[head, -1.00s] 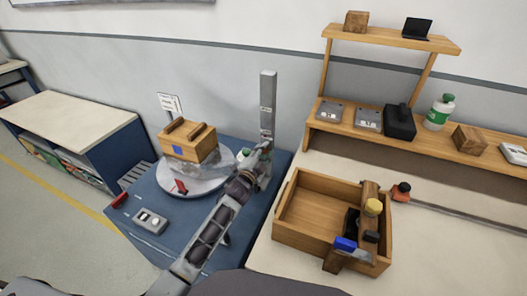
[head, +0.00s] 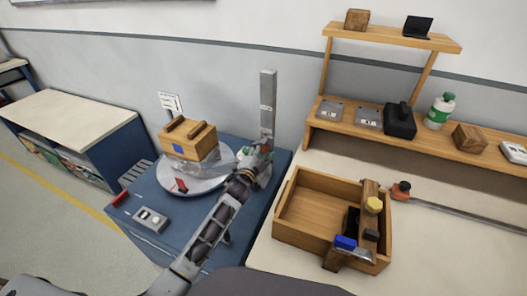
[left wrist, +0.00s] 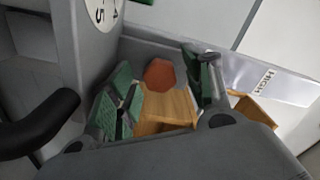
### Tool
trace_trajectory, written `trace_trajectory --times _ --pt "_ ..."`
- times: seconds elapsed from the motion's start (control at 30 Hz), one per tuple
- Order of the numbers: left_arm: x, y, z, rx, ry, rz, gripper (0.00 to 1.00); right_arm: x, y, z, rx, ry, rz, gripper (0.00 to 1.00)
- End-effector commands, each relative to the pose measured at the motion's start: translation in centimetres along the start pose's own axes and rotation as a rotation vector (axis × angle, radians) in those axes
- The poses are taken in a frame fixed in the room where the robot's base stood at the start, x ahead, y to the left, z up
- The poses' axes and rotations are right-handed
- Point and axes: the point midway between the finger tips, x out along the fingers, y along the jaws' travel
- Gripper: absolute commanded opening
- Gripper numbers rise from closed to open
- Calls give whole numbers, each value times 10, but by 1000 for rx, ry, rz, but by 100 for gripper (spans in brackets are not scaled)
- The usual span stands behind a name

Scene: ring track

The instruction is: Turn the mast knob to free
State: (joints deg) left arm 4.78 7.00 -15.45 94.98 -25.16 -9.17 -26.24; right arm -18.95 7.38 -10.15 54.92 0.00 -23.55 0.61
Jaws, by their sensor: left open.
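The grey mast (head: 267,105) stands upright at the back right of the blue bench. My left gripper (head: 260,156) is at the mast's lower part and hides much of what is there. In the left wrist view, the left gripper (left wrist: 160,90) is open, its green-padded fingers spread to either side. A red-brown, many-sided knob (left wrist: 160,73) shows between the fingers; whether they touch it I cannot tell. The mast's grey face with a "HIGH" label (left wrist: 265,80) is at the right of that view. My right gripper is not in view.
A wooden box (head: 188,143) sits on a round grey turntable (head: 178,184) just left of the gripper. A grey switch box (head: 151,220) lies on the blue bench (head: 200,225). A wooden tray (head: 300,240) with tools stands to the right, below a loaded shelf.

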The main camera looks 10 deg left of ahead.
Motion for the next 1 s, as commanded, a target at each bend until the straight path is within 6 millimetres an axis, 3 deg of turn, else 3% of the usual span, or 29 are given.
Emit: trace_trajectory --times 0.37,1.0 --pt "-16 1 1 0 -1 1 51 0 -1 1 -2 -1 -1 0" --pt "-72 1 1 0 -1 1 51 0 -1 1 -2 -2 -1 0"
